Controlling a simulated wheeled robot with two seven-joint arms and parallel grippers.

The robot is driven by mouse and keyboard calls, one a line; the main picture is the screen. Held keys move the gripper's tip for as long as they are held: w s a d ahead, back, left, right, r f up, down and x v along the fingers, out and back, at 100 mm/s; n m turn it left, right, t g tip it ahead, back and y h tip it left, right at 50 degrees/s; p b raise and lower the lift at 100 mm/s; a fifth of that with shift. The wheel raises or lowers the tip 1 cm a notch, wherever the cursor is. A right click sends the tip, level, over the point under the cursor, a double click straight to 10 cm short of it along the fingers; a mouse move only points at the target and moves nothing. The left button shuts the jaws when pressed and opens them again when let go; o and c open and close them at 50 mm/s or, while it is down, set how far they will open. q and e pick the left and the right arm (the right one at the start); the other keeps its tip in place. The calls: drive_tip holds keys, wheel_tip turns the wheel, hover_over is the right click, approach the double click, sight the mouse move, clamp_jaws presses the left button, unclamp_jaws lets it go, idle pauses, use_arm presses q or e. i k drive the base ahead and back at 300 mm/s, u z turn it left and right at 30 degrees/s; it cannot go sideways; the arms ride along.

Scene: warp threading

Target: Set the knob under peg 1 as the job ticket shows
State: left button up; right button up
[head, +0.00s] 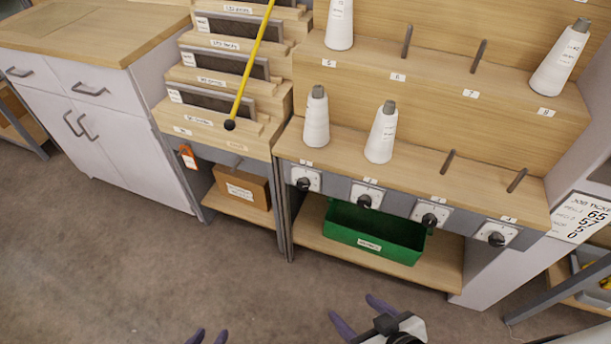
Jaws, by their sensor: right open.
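The knob under peg 1 (303,183) is a black dial on a white plate at the left end of the lower shelf's front. Its pointer setting is too small to read. A white cone (316,120) stands on peg 1 above it. My right gripper (354,308) is open and empty at the bottom, well below the knobs.
Similar knobs sit under peg 2 (365,200), peg 3 (429,219) and peg 4 (496,238). A green bin (373,232) stands on the shelf below. A yellow rod (252,65) leans across the stepped rack. Open floor (150,270) lies in front.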

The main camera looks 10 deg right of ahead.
sight(303, 183)
drive_tip(key=u, duration=1.55)
drive_tip(key=i, duration=2)
drive_tip(key=z, duration=3.25)
